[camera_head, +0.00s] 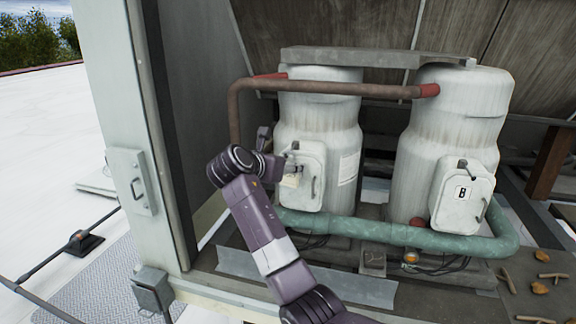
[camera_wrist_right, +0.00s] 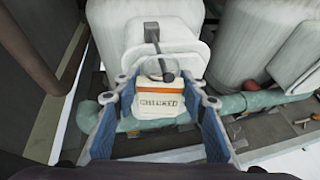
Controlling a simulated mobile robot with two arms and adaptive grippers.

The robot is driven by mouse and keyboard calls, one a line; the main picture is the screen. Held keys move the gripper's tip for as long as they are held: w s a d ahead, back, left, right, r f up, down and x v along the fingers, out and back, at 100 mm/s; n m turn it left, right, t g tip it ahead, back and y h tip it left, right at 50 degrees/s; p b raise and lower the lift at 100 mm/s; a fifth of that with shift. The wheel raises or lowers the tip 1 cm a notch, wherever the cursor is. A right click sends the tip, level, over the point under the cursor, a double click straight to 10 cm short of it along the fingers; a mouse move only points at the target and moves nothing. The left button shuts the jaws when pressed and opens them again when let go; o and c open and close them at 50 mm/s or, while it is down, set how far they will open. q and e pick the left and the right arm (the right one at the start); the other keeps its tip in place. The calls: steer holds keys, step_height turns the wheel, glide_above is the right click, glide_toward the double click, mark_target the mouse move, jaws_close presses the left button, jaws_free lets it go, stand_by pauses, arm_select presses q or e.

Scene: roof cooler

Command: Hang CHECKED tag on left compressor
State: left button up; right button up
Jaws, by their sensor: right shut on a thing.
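The left compressor (camera_head: 318,110) is a worn white cylinder with a white box (camera_head: 312,190) on its front. In the right wrist view the box (camera_wrist_right: 165,40) carries a dark lever (camera_wrist_right: 153,40) with a round end. My right gripper (camera_head: 288,170) is at the left side of this box. In the wrist view the gripper (camera_wrist_right: 160,92) is shut on the CHECKED tag (camera_wrist_right: 162,112), a cream block with an orange stripe and dark lettering. Its thin wire loop (camera_wrist_right: 160,60) overlaps the lever's end; I cannot tell whether it goes around it. My left gripper is not in view.
The right compressor (camera_head: 455,120) has a box marked B (camera_head: 463,193). A brown pipe (camera_head: 340,88) runs across the top, and a green pipe (camera_head: 390,232) runs along the bottom. A grey cabinet panel (camera_head: 125,120) stands at left. Debris (camera_head: 540,287) lies at right.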

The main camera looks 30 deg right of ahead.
stand_by(0.8)
steer(key=o, duration=1.2)
steer(key=shift+a, duration=0.1)
steer(key=v, duration=1.1)
steer(key=shift+s+a, duration=0.3)
steer(key=shift+a, duration=0.05)
